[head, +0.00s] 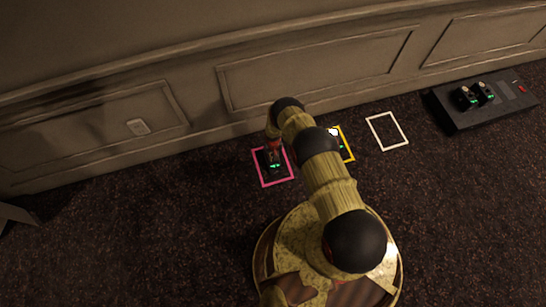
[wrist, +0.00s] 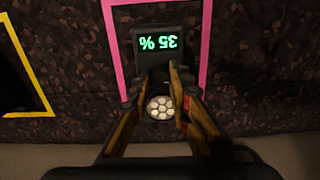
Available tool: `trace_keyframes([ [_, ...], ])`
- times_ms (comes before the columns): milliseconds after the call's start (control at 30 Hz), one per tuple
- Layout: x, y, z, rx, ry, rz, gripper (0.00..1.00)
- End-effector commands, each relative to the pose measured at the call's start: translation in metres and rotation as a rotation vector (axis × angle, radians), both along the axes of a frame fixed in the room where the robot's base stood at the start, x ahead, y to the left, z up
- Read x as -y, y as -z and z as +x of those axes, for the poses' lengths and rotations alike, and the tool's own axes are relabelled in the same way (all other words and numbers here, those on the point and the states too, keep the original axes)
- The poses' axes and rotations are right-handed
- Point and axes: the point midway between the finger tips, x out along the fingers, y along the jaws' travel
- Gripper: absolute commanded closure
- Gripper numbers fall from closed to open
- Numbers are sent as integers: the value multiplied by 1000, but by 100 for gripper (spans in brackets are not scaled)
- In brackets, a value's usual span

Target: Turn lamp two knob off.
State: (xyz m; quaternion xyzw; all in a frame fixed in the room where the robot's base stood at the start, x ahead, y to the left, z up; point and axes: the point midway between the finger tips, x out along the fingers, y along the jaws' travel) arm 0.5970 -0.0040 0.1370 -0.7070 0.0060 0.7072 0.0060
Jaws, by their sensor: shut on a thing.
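In the head view, a small dark lamp unit (head: 275,167) with a green display sits inside a pink outline on the floor. In the wrist view its display (wrist: 158,43) reads 35 %, upside down. My gripper (head: 273,152) is over this unit. In the wrist view my gripper (wrist: 156,76) is shut on a dark part just below the display, which looks like its knob and is mostly hidden by the fingers. A round lamp face (wrist: 160,107) with several pale dots shows between the fingers. No label telling which lamp this is can be read.
A yellow outline (head: 350,154) holds another unit, partly behind my arm. A white outline (head: 387,130) to its right is empty.

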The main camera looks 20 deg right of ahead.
Motion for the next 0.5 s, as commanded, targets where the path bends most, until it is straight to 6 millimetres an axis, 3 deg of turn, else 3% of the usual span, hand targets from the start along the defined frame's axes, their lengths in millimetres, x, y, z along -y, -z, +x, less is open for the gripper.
trace_keyframes([
  [500, 0, 0, 1, 2, -33, 0, 100],
])
